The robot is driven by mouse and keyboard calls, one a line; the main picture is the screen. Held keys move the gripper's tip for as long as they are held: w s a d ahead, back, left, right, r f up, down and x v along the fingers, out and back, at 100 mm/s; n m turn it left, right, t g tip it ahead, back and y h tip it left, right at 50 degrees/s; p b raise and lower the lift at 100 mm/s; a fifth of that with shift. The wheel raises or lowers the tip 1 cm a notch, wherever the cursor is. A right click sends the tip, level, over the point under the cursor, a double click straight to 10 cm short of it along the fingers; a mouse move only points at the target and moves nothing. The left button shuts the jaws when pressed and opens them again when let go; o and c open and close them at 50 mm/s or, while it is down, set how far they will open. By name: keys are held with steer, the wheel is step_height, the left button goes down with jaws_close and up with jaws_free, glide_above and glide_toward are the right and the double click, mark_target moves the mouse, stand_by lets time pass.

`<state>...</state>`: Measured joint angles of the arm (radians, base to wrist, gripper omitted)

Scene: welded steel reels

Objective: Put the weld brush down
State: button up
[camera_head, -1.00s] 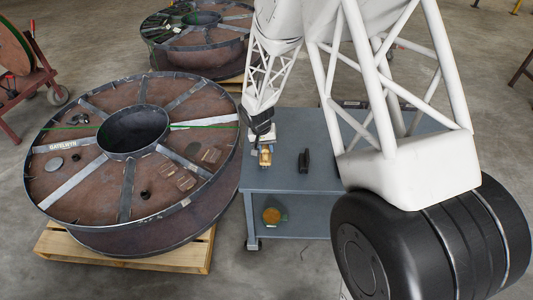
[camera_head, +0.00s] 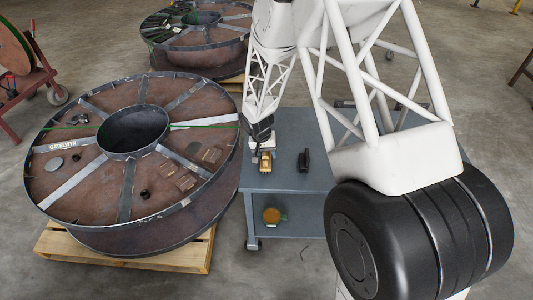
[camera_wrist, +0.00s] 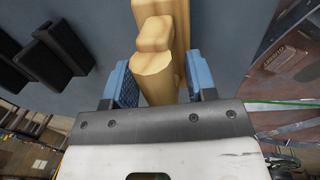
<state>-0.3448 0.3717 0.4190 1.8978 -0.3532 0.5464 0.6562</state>
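The weld brush (camera_head: 265,161) has a yellow wooden body and is at the left part of the blue-grey cart top (camera_head: 285,178). In the wrist view its wooden body (camera_wrist: 155,75) stands between the two blue finger pads. In the head view my gripper (camera_head: 264,147) is at the cart's left side, just above the brush. Whether the brush touches the cart top cannot be told. Its bristles cannot be made out.
A black object (camera_head: 304,160) stands on the cart right of the brush; dark blocks (camera_wrist: 55,52) show in the wrist view. A large steel reel (camera_head: 75,185) on a pallet is close at left. A round orange-brown item (camera_head: 271,215) is on the lower shelf. The cart's front top is clear.

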steer(key=shift+r, duration=0.15)
step_height(320, 180, up, 12)
steer(key=a, duration=0.2)
steer(key=shift+a, duration=0.15)
stand_by(0.6)
stand_by(0.8)
